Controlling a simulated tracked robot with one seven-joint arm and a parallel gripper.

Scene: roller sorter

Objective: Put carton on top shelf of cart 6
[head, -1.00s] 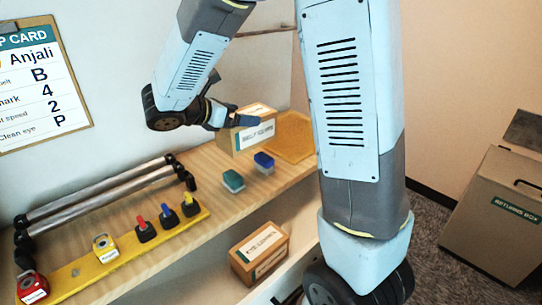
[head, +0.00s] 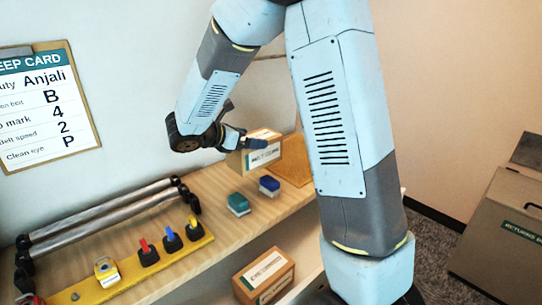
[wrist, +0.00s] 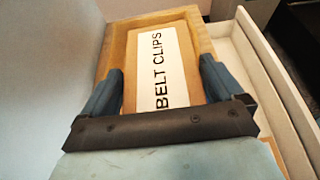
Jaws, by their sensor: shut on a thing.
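The carton (head: 262,157) is a tan box with a white "BELT CLIPS" label, over the back right of the wooden bench top in the head view. My gripper (head: 240,143) is shut on it. In the wrist view the two fingers of my gripper (wrist: 160,88) sit on either side of the carton (wrist: 190,45), with its label facing up the picture. I cannot tell whether its underside touches the bench. No cart number can be read, so I cannot pick out cart 6.
The wooden bench (head: 215,190) holds teal (head: 238,203) and blue (head: 269,185) blocks and an orange tray (head: 297,168). Below is a labelled box (head: 263,278). Metal rollers (head: 100,215) and a yellow strip (head: 130,268) lie left. A returns box (head: 500,235) stands right.

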